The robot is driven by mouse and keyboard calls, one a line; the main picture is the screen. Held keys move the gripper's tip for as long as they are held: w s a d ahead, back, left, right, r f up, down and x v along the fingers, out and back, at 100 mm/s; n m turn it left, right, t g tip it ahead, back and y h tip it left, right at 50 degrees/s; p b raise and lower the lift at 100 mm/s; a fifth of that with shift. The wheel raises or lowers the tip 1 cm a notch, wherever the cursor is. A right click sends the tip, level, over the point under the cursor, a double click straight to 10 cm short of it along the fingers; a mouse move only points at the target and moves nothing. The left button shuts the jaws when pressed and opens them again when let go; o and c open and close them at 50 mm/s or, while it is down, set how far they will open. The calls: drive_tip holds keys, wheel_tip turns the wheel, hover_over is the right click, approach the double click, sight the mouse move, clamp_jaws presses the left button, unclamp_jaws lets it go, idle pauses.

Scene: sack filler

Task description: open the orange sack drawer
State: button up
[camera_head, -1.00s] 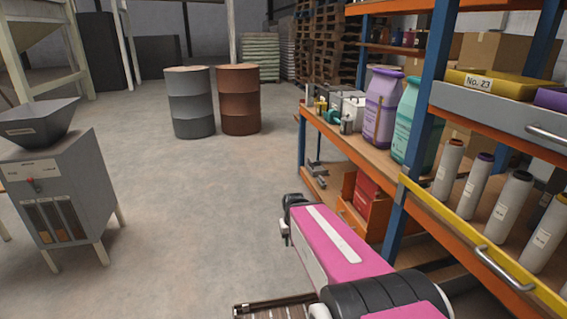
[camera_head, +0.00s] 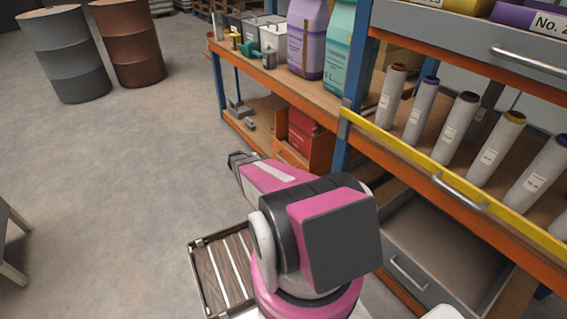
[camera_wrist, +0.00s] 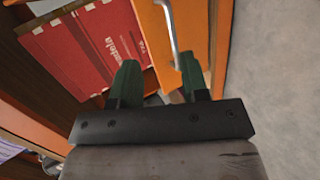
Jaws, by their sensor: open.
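The orange sack drawer (camera_head: 290,156) sits low in the shelving, left of the blue post, with red sacks (camera_head: 300,128) showing above its front. In the wrist view its orange front (camera_wrist: 197,35) is on the right and a red sack (camera_wrist: 85,55) lies behind it. A silver bar handle (camera_wrist: 169,30) stands on that front. My gripper (camera_wrist: 161,75) is open, with its two dark green fingers toward the front. The handle's near end appears between the fingertips; contact cannot be told. In the head view my gripper (camera_head: 240,160) is small, left of the drawer.
A yellow-fronted drawer (camera_head: 395,143) with several rolls is at right, above an open grey drawer (camera_head: 408,272). Purple and teal bags (camera_head: 342,50) stand on the shelf above. Two drums (camera_head: 128,45) stand far left.

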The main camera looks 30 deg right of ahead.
sight(284, 161)
drive_tip(key=w+d+f+n+t+h, duration=0.2)
drive_tip(key=w+d+f+h, duration=0.1)
drive_tip(key=w+d+f, duration=0.4)
drive_tip(key=x, duration=0.4)
drive_tip(key=f+x, duration=0.1)
drive_tip(key=x, duration=0.3)
drive_tip(key=shift+s+f, duration=0.1)
drive_tip(key=shift+f, duration=0.05)
clamp_jaws()
